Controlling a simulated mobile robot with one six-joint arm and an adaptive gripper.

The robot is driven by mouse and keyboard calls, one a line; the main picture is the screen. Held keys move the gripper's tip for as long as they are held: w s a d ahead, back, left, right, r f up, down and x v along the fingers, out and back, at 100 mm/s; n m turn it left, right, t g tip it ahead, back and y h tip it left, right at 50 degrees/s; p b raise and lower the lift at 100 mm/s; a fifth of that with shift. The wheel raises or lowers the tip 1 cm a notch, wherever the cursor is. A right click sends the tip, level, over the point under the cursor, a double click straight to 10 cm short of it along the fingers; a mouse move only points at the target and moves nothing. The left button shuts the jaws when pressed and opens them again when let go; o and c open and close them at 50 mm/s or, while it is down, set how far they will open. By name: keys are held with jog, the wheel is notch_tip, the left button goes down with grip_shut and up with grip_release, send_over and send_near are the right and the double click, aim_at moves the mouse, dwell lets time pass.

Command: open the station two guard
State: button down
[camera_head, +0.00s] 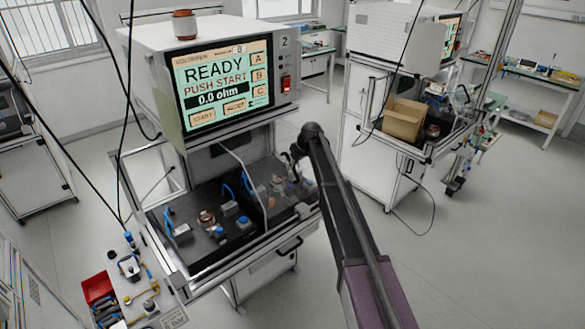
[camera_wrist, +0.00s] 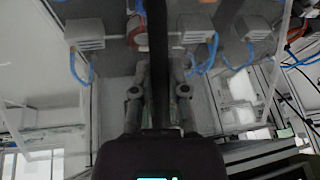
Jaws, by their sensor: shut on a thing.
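The test station marked 2 (camera_head: 284,43) has a lit screen (camera_head: 225,87) reading READY, PUSH START, 0.0 ohm. A clear guard panel with a pale edge (camera_head: 250,172) shows in front of its work bay. The panel is hard to make out, and I cannot tell how far open it stands. My gripper (camera_head: 293,158) is at the right side of the bay opening, partly hidden by my arm. In the wrist view my gripper (camera_wrist: 160,92) is shut on a dark straight bar (camera_wrist: 168,30), which looks like part of the guard.
The black bay floor holds a copper-coloured stator (camera_head: 207,217), a blue button (camera_head: 243,222) and grey blocks with blue hoses. A red bin (camera_head: 97,287) sits at lower left. Another station with a cardboard box (camera_head: 403,118) stands to the right. Open floor lies at lower right.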

jog(key=shift+w+d, duration=0.25)
jog(key=c, duration=0.6)
grip_release()
jog(key=shift+c, duration=0.2)
jog(key=shift+s+a, duration=0.1)
jog(key=s+d+f+m+h+b, duration=0.1)
jog(key=s+d+m, duration=0.2)
jog(key=s+d, duration=0.5)
jog(key=s+d+f+m+g+h+b, duration=0.1)
jog(key=s+d+m, duration=0.3)
jog(key=s, duration=1.6)
jog(key=s+d+f+m+h+b, duration=0.2)
jog(key=s+d+f+m, duration=0.1)
jog(key=s+d, duration=1)
jog(key=shift+s+f+h, duration=0.25)
jog(key=shift+s+h, duration=0.05)
jog(key=shift+s, duration=0.6)
